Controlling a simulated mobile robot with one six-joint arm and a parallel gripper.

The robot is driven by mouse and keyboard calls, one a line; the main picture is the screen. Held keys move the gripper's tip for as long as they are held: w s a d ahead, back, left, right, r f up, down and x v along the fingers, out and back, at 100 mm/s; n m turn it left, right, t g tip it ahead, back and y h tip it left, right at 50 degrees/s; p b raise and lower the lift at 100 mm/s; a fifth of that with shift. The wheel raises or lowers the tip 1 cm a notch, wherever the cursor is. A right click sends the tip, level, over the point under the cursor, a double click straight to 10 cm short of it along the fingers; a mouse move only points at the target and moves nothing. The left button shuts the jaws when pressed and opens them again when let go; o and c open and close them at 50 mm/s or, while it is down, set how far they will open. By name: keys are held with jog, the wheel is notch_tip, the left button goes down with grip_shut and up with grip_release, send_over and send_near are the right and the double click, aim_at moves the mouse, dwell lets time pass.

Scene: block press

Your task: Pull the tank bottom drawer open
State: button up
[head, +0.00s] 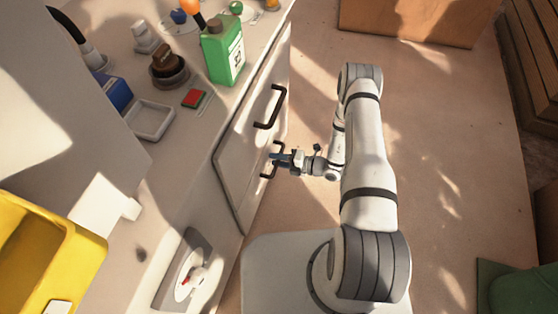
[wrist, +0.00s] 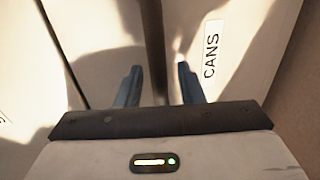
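The white cabinet front (head: 240,165) carries two dark bar handles. The upper handle (head: 270,108) is clear of my arm. The lower handle (head: 266,175) is partly hidden behind my gripper (head: 274,158), whose blue fingers overlap it in the head view. In the wrist view my gripper (wrist: 159,67) has its two fingers apart, pointing at the pale front. A label reading CANS (wrist: 212,49) is right of the fingers. The fronts look closed.
The counter above holds a green bottle (head: 223,52), a white tray (head: 151,120), a red-topped block (head: 194,98) and a blue box (head: 115,93). A round dial (head: 190,280) is at the near end. A yellow bin (head: 45,245) is at left.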

grip_shut()
dwell(0.4)
